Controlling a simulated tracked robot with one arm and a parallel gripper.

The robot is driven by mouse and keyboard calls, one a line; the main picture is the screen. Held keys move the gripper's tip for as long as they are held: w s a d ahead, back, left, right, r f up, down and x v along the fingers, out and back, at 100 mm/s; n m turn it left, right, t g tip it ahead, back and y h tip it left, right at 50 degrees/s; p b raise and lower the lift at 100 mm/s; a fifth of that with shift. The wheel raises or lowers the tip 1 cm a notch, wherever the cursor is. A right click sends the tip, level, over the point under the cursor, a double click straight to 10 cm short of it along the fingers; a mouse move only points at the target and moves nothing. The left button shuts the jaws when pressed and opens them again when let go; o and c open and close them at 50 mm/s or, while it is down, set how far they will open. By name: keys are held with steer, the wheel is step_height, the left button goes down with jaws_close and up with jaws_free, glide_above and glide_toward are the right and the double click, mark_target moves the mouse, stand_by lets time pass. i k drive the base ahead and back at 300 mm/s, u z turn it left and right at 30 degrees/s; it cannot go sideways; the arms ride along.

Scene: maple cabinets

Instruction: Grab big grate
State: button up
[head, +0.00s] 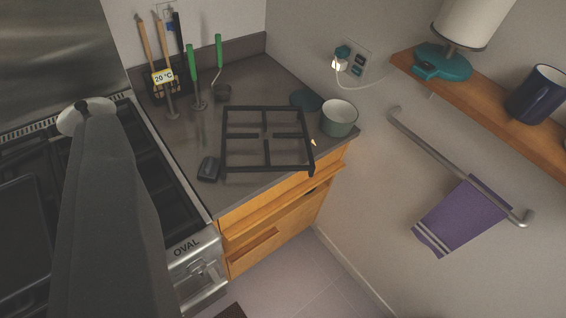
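A black square grate (267,136) with crossing bars lies flat on the dark counter, near its front edge. More black grates (146,172) sit on the stove at the left, partly hidden. A dark grey tapered part of mine with a pale rounded tip, likely one finger of my gripper (86,116), rises over the stove. It is left of the counter grate and apart from it in the picture. No second finger shows, so I cannot tell its opening.
A green-grey pot (339,119) stands right of the grate, close to the wall. A small black object (209,169) lies at its left front corner. Utensils (170,65) stand behind. A shelf (480,98) and towel rail (455,165) jut from the right wall.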

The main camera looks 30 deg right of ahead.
mark_target(224, 170)
steer(key=z, duration=0.6)
steer(key=i, duration=0.65)
steer(key=z, duration=0.75)
steer(key=k, duration=1.05)
steer(key=u, duration=0.55)
steer(key=i, duration=1)
